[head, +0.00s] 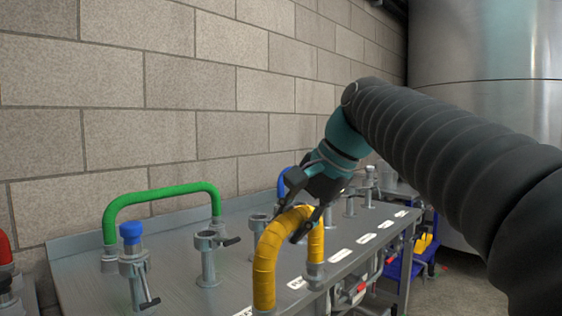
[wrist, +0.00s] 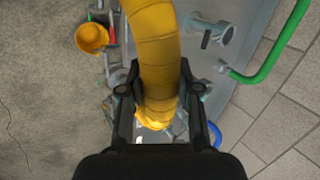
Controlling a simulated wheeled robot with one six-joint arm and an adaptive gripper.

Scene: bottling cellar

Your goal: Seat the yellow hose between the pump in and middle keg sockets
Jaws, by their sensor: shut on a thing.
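The yellow hose (head: 266,257) is an upside-down U at the front of the metal bench (head: 180,271) in the head view. My gripper (head: 305,216) is shut on the top of its arch, toward the right leg. In the wrist view the yellow hose (wrist: 157,50) runs between the two fingers of my gripper (wrist: 160,88). The right leg's end is close to a front socket (head: 314,278); I cannot tell whether it is seated. Which sockets are pump in and middle keg I cannot read.
A green hose (head: 160,196) arches over the back left of the bench. A blue hose (head: 283,180) is partly hidden behind my gripper. A blue cart (head: 424,252) stands right of the bench.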

